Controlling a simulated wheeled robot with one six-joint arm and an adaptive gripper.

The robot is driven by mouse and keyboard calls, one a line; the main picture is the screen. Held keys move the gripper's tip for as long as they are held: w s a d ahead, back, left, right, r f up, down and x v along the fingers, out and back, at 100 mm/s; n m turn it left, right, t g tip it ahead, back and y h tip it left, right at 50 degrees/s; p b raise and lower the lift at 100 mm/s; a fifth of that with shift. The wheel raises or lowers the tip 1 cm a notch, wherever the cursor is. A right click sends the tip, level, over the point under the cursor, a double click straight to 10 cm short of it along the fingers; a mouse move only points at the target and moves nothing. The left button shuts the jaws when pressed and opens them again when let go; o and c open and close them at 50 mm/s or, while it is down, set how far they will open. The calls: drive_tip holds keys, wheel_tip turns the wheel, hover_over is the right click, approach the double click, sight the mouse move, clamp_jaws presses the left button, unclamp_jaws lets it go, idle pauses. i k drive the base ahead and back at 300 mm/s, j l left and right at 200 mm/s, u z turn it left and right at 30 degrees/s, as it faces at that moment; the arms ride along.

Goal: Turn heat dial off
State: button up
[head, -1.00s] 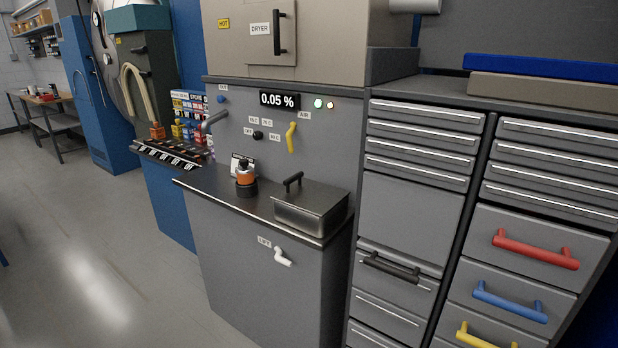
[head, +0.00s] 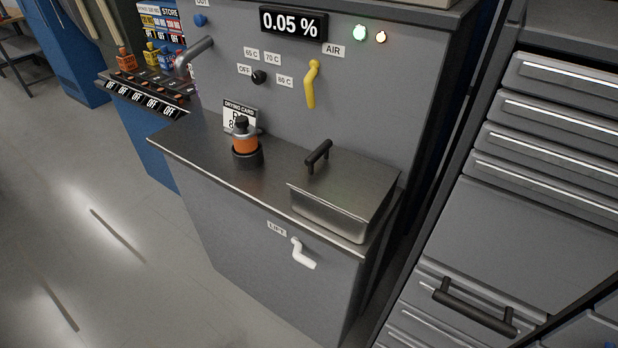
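The heat dial (head: 260,77) is a small black knob on the grey dryer panel (head: 225,60). Labels around it read OFF (head: 244,70) at left, 65 C (head: 251,54) above left, 70 C (head: 272,58) above right, and a lower right label (head: 285,81) that looks like 80 C. I cannot tell which label the dial points at. My gripper is not in view.
A yellow AIR lever (head: 311,86) is right of the dial, under a 0.05 % display (head: 293,23). Below, the metal counter (head: 190,148) holds an orange-and-black bottle (head: 246,140), a card (head: 238,112) and a lidded steel box (head: 342,187). A grey pipe (head: 194,55) juts out at left.

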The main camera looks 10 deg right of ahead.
sight(258, 76)
drive_tip(key=z, duration=0.5)
drive_tip(key=j+z, duration=0.15)
drive_tip(key=z, duration=0.35)
drive_tip(key=j+z, duration=0.1)
drive_tip(key=z, duration=0.35)
drive_tip(key=j+z, duration=0.1)
drive_tip(key=z, duration=0.9)
drive_tip(key=j+z, duration=0.1)
drive_tip(key=z, duration=0.4)
drive_tip(key=k+z, duration=0.1)
drive_tip(key=z, duration=0.85)
drive_tip(key=k+j, duration=0.1)
drive_tip(key=k, duration=0.45)
drive_tip(key=k+u, duration=0.1)
drive_tip(key=u, duration=0.3)
drive_tip(key=k+u, duration=0.1)
drive_tip(key=u, duration=0.3)
drive_tip(key=k+j+u, duration=0.1)
drive_tip(key=u, duration=0.25)
